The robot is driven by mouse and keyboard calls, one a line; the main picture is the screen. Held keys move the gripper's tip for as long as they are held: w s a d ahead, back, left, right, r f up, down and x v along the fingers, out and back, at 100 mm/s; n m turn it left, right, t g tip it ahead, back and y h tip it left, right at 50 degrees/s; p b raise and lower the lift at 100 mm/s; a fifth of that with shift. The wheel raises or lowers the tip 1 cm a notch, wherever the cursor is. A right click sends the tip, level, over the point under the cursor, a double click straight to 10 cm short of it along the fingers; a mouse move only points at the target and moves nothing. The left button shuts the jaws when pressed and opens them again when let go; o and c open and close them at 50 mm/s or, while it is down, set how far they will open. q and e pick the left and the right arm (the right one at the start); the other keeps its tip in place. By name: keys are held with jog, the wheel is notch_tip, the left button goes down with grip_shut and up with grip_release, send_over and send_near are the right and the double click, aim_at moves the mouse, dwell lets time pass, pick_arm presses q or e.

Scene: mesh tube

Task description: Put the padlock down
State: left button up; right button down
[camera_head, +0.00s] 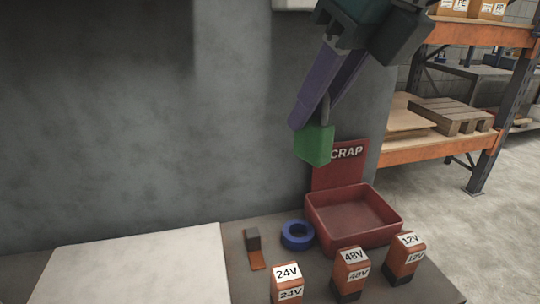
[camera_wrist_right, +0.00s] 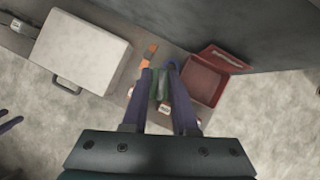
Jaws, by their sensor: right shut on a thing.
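The padlock (camera_head: 314,146) has a green body and a grey shackle. In the head view it hangs in the air at the fingertips of my right gripper (camera_head: 318,108), in front of the wall and to the left of the scrap sign. My right gripper is shut on it, with the shackle between the purple fingers and the body below. In the right wrist view the padlock (camera_wrist_right: 161,84) is a dark green shape between the fingers (camera_wrist_right: 159,72). Two purple tips at the left edge of that view look like my left gripper (camera_wrist_right: 9,122); its opening is unclear.
A red scrap bin (camera_head: 318,225) stands below and right of the padlock, empty inside. Near it are a blue ring (camera_head: 284,236), a dark block with an orange part (camera_head: 253,240), and 24V (camera_head: 287,283), 48V (camera_head: 350,266) and 12V (camera_head: 405,257) batteries. A pale case (camera_head: 140,265) lies left.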

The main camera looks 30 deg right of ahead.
jog(key=shift+f, duration=0.55)
notch_tip(320, 180, down, 19)
jog(key=b, duration=0.6)
jog(key=shift+f, duration=0.1)
jog(key=c, duration=1)
grip_release()
jog(key=shift+f, duration=0.1)
